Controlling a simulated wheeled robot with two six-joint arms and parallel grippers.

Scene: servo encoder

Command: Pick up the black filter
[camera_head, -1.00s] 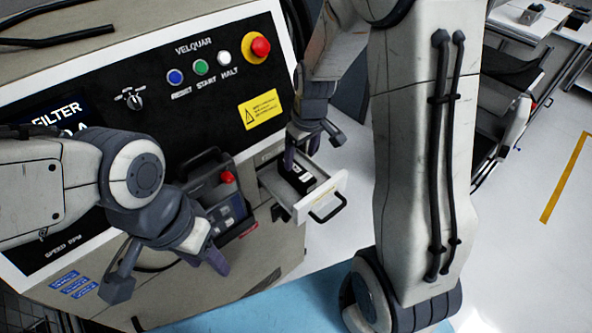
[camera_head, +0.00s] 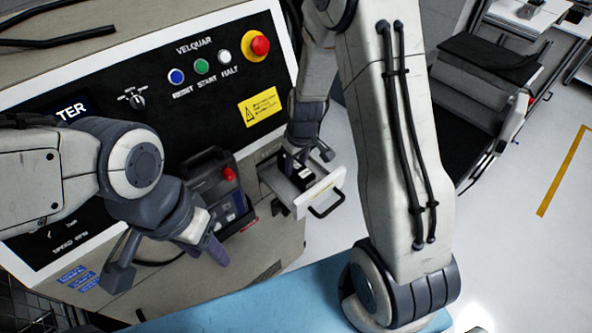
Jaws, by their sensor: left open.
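The black filter (camera_head: 302,177), dark with a white label, lies in the open drawer (camera_head: 322,192) of the machine. It is partly hidden by my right gripper (camera_head: 306,158), whose fingers are apart above and at the back of the drawer. One finger reaches down close to the filter; I cannot tell whether it touches. My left gripper (camera_head: 167,262) is open and empty in front of the machine panel, well left of the drawer.
The machine panel carries coloured buttons and a red emergency knob (camera_head: 260,45). A dark handheld device (camera_head: 218,190) with a red button sits left of the drawer. The drawer handle (camera_head: 327,204) sticks out in front.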

